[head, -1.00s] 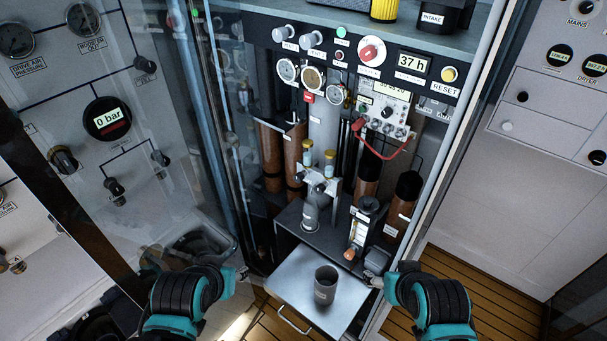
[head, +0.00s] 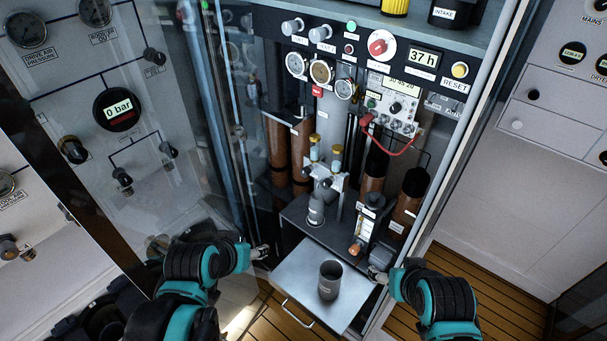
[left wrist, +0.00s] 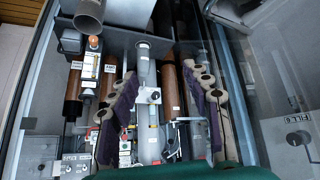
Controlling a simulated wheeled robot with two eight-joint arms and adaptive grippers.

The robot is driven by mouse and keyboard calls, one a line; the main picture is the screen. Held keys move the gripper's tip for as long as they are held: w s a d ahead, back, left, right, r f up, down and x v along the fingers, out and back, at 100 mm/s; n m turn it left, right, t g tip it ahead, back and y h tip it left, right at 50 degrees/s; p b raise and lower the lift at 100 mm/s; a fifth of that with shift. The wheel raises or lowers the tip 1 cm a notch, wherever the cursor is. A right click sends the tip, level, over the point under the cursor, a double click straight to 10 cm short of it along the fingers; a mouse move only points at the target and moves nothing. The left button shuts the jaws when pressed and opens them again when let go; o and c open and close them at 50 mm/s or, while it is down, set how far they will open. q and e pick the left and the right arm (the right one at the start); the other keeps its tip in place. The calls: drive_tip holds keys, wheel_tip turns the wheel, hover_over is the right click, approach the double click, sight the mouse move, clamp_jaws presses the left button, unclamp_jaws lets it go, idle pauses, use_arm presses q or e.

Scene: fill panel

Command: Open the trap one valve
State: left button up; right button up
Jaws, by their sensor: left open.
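Two small sight glasses with yellowish tops, likely the traps, stand inside the open cabinet: a left one (head: 315,149) and a right one (head: 337,155). A dark valve knob (head: 308,171) sits below the left one and another knob (head: 327,183) below the right one. Their labels are too small to read, so I cannot tell which is trap one. My left gripper (head: 262,252) is low at the cabinet's left edge, apart from the valves. Its fingers are open and empty in the left wrist view (left wrist: 162,75). My right gripper (head: 376,274) is by the drawer's right side; its jaws are unclear.
A pulled-out tray (head: 290,285) carries a grey cup (head: 330,279) in front of the cabinet. A glass door (head: 190,150) stands on the left.

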sight(303, 174)
use_arm(q)
drive_tip(key=w+d+m+t+h, duration=0.1)
drive_tip(key=w+d+h, duration=0.25)
drive_tip(key=w, duration=0.65)
drive_tip(key=w+d+m+t+h, duration=0.15)
drive_tip(key=w+d, duration=0.25)
drive_tip(key=w, duration=0.6)
drive_tip(key=w+f+t+h+b, duration=0.1)
drive_tip(key=w+f+t+h, duration=0.3)
drive_tip(key=w+f, duration=0.75)
drive_tip(key=shift+t+y, duration=0.3)
drive_tip(key=shift+t, duration=0.25)
drive_tip(key=x, duration=0.2)
drive_tip(key=b+x, duration=0.1)
drive_tip(key=x, duration=0.1)
drive_tip(key=b+x, duration=0.1)
drive_tip(key=x, duration=0.2)
drive_tip(key=shift+w+a, duration=0.15)
drive_tip(key=shift+a, duration=0.15)
clamp_jaws()
